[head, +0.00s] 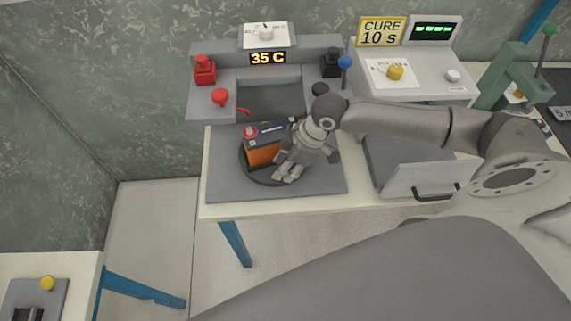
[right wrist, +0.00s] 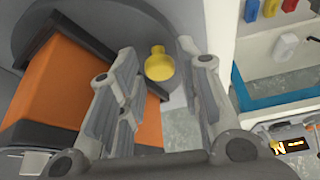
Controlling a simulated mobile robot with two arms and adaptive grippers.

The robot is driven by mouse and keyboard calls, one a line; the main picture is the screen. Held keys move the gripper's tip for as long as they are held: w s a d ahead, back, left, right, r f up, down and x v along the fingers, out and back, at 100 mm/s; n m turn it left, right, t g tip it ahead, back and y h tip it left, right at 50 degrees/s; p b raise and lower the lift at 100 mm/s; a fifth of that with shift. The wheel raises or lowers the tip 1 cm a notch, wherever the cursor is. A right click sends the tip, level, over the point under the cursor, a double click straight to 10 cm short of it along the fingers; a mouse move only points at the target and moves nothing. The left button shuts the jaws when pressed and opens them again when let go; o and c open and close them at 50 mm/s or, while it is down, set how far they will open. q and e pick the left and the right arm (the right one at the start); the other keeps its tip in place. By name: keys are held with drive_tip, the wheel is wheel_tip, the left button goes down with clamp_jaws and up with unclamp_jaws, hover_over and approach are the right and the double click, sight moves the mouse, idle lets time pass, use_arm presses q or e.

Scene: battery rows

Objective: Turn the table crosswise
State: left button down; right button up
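The round dark turntable (head: 262,181) lies on a grey base plate (head: 225,188) on the white bench. An orange and black battery block (head: 262,153) stands on it, partly hidden by my gripper in the head view. In the right wrist view, the orange block (right wrist: 45,85) is at the left and a yellow knob (right wrist: 159,65) shows between my fingers. My right gripper (head: 287,175) points down over the turntable's right side, beside the block. Its fingers (right wrist: 165,75) are spread, with gaps at the knob; I cannot tell whether they touch it. My left gripper is not in view.
Behind the turntable is a grey station with a 35 C display (head: 268,58), a red clamp (head: 205,70) and a black one (head: 331,63). A curing box (head: 415,75) with an open door (head: 430,180) stands to the right. The plate's front left is clear.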

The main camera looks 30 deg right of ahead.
drive_tip(key=v, duration=1.2)
drive_tip(key=shift+s, duration=0.1)
